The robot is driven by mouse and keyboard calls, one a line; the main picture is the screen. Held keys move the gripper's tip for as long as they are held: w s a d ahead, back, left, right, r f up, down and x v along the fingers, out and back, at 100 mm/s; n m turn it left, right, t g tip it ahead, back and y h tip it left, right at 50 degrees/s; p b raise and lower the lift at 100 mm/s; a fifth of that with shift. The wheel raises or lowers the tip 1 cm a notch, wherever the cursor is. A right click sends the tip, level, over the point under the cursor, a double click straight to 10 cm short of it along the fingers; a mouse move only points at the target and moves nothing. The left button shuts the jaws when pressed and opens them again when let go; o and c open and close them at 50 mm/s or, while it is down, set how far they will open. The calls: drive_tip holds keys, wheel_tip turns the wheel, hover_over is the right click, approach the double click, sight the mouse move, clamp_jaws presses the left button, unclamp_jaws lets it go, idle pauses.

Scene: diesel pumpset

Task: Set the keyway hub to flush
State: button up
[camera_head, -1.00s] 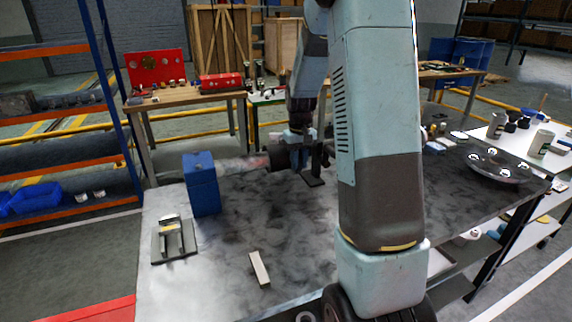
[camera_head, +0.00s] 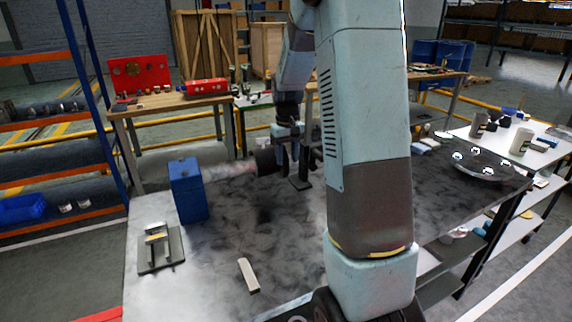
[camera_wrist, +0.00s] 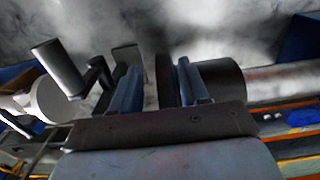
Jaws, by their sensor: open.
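A dark cylindrical hub (camera_head: 266,161), which looks like the keyway hub, sits on the free end of a pale horizontal shaft (camera_head: 232,168). The shaft comes out of a blue block (camera_head: 188,190) on the bench. In the wrist view the hub (camera_wrist: 222,79) is at the right, on the shaft (camera_wrist: 285,84). My gripper (camera_head: 300,166) is at the hub's end. In the wrist view my gripper (camera_wrist: 158,88) has its blue-grey fingers apart, the right finger overlapping the hub. Contact cannot be told. The keyway and the hub's exact seating are not clear.
A grey fixture with an upright part (camera_head: 160,250) and a pale bar (camera_head: 248,276) lie on the bench (camera_head: 205,285). A round dark flange with bright bolts (camera_head: 488,165) lies at the right. A dark cranked part (camera_wrist: 75,70) is left of my fingers. The bench's middle is mostly clear.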

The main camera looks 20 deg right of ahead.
wheel_tip(320, 180, up, 10)
drive_tip(key=shift+r, duration=0.15)
idle(0.7)
drive_tip(key=s+a+r+t, duration=0.1)
drive_tip(key=s+a+r, duration=0.3)
drive_tip(key=s, duration=0.3)
drive_tip(key=s+a+r+t, duration=0.2)
drive_tip(key=s+a+r, duration=0.2)
drive_tip(key=s, duration=0.4)
drive_tip(key=s+a+f+t, duration=0.1)
drive_tip(key=s+a, duration=0.3)
drive_tip(key=s, duration=1)
drive_tip(key=shift+s+f+t, duration=0.15)
drive_tip(key=shift+f+t, duration=0.15)
drive_tip(key=shift+t, duration=0.5)
idle(0.3)
